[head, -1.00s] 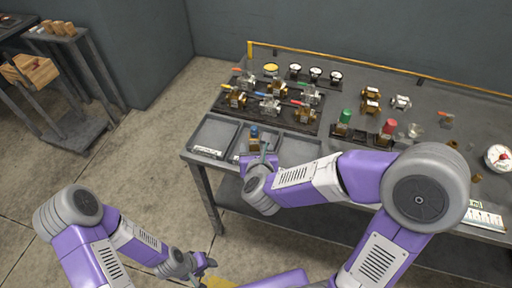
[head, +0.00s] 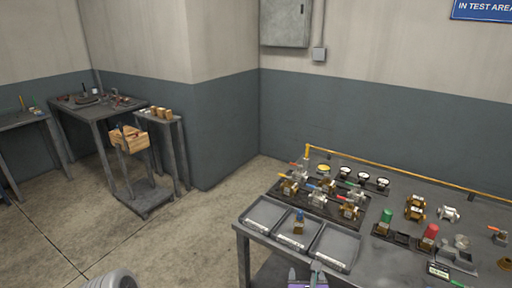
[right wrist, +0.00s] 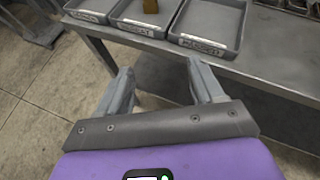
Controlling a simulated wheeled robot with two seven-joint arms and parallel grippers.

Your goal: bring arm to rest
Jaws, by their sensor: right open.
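My right gripper (head: 306,274) shows at the bottom edge of the head view, just in front of the table's front edge. In the right wrist view its two grey fingers (right wrist: 160,80) are spread apart with nothing between them. My left gripper is out of view; only a grey rounded part of my left arm shows at the bottom left of the head view. A brass piece with a blue top (head: 298,226) stands in the middle tray (head: 283,238); its lower part also shows in the right wrist view (right wrist: 150,5).
The grey table (head: 245,232) holds three labelled trays, a rack of valves (head: 318,203), gauges (head: 345,172), a green piece (head: 386,216) and a red piece (head: 431,232). The floor (head: 180,235) between is clear.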

